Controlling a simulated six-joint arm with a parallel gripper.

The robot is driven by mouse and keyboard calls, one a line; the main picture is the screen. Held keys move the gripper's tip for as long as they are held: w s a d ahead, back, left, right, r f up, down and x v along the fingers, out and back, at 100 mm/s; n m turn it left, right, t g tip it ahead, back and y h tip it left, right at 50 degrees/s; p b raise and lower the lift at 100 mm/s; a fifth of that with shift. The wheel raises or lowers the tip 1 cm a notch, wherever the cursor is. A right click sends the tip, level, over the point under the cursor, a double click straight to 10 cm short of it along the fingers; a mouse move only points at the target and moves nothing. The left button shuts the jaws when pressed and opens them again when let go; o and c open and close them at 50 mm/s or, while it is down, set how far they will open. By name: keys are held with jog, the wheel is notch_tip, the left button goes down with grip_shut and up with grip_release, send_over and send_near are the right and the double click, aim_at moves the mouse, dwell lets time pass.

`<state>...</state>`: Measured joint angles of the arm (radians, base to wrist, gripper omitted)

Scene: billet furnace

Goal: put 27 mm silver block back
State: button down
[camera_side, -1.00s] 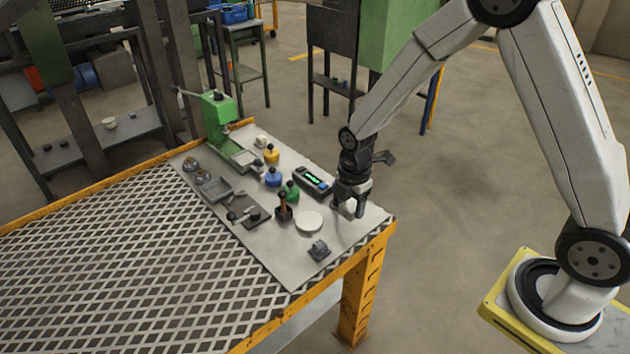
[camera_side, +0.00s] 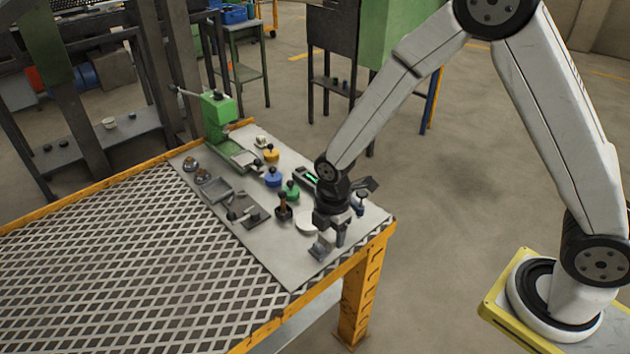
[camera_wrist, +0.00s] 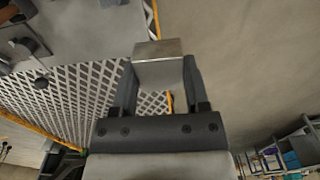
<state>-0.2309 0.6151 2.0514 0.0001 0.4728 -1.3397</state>
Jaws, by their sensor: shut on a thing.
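My gripper (camera_side: 330,238) is over the front right part of the grey sheet on the bench, near the orange edge. In the wrist view its two fingers (camera_wrist: 157,85) are shut on the silver block (camera_wrist: 158,70), which sits between the fingertips. In the side view the held block is hard to tell from the fingers and from a small dark grey fixture (camera_side: 318,253) below and beside them. I cannot tell whether the block touches that fixture.
A white disc (camera_side: 305,224) lies just behind my gripper. Green (camera_side: 291,190), blue (camera_side: 273,178) and yellow (camera_side: 271,154) knobbed pieces and a green press (camera_side: 218,110) stand farther back. The mesh bench top at left is clear.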

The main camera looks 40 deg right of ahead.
jog(key=shift+w, duration=0.15)
jog(key=w+a+f, duration=0.2)
jog(key=w+f, duration=0.2)
jog(key=w, duration=0.4)
send_over(285, 249)
jog(key=s, duration=0.1)
notch_tip(285, 249, down, 4)
jog(key=shift+s+d+f, duration=0.1)
jog(key=shift+f, duration=0.1)
jog(key=shift+w+f, duration=0.35)
jog(key=shift+f, duration=0.05)
jog(key=shift+w+f, duration=0.25)
jog(key=shift+f, duration=1.6)
jog(key=shift+f, duration=0.15)
